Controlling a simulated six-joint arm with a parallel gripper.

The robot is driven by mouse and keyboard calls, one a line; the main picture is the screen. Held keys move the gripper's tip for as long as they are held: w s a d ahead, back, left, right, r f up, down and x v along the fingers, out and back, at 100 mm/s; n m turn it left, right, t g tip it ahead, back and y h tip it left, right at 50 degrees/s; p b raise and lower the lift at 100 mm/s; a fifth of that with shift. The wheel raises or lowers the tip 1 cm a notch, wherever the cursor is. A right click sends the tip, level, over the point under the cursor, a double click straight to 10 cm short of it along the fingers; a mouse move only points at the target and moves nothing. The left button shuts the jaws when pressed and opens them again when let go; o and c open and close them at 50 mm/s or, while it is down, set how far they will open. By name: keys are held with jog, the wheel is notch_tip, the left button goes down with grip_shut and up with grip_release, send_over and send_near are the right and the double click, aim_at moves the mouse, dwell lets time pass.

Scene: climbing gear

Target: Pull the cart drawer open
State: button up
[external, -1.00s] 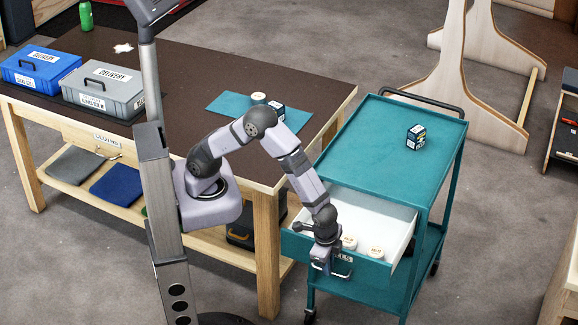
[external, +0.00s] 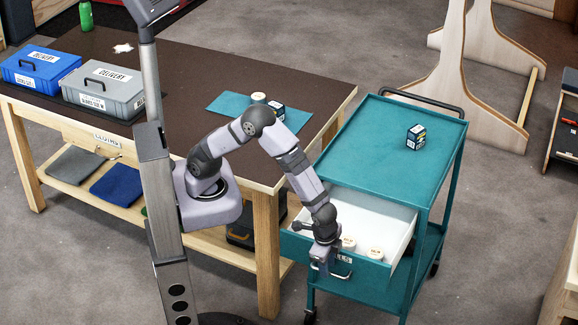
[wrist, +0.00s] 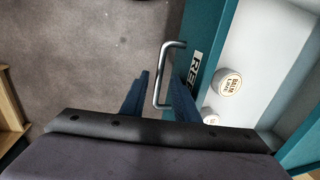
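The teal cart (external: 385,160) has its drawer (external: 385,208) pulled out toward the front, with the white inside showing. The drawer's metal handle (wrist: 160,75) is on its front face; part of it also shows in the external view (external: 341,274). My gripper (wrist: 160,95) is at the handle, with its two blue fingers apart on either side of the bar. A gap shows between the bar and each finger, so it looks open around the handle and not clamped. In the external view my wrist hides part of the drawer front.
Round white-lidded tubs (wrist: 229,82) lie in the drawer. A small dark box (external: 416,137) stands on the cart top. The wooden workbench (external: 268,230) is close on the left of the cart. Bare floor (wrist: 90,50) lies in front of the drawer.

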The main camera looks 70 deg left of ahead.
notch_tip(320, 180, up, 6)
jog(key=shift+s+d+r+b, duration=0.25)
jog(key=shift+s+d+b, duration=0.1)
jog(key=shift+s+d, duration=0.1)
jog(key=shift+a, duration=0.1)
jog(key=a+r, duration=0.1)
jog(key=a, duration=0.1)
jog(key=w+a+r+n+p, duration=0.1)
jog(key=a, duration=0.2)
jog(key=w+a+r+n+p, duration=0.1)
jog(key=a, duration=0.2)
jog(key=shift+a+r+g, duration=0.1)
jog(key=shift+a+g, duration=0.05)
jog(key=shift+g, duration=0.25)
jog(key=s+a+r+n+p, duration=0.2)
jog(key=s+a+n, duration=0.1)
jog(key=a, duration=0.7)
jog(key=s+a+r+n+h+p, duration=0.1)
jog(key=s+a, duration=0.4)
jog(key=a, duration=0.6)
notch_tip(320, 180, up, 2)
jog(key=n+p, duration=0.1)
jog(key=n, duration=0.1)
jog(key=shift+a+r+n+g+h, duration=0.15)
jog(key=shift+n+g+h, duration=0.15)
jog(key=shift+n+g, duration=0.1)
